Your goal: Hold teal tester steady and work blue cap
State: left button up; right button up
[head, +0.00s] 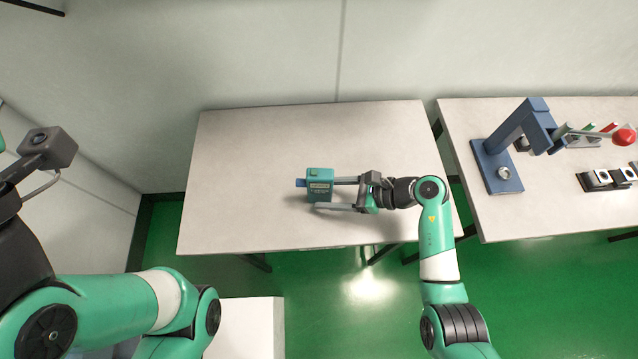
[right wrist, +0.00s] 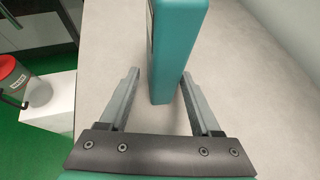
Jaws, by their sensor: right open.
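The teal tester (head: 319,188) stands on the middle of the table, with a pale label and small yellow-green part on top. The blue cap (head: 300,183) sticks out of its left side. My right gripper (head: 325,193) comes from the right with its fingers at the tester. In the right wrist view the tester (right wrist: 176,52) rises between and beyond the open fingertips (right wrist: 160,77); clear gaps show on both sides, so it does not look gripped. The cap is hidden there. My left arm shows at the lower left of the head view, but its gripper is out of frame.
The table (head: 250,150) is otherwise clear around the tester. A white box (head: 250,325) stands on the green floor below.

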jog(key=shift+w+a+f, duration=0.2)
jog(key=shift+a+f, duration=0.15)
jog(key=shift+a, duration=0.25)
jog(key=c, duration=0.9)
jog(key=shift+c, duration=0.2)
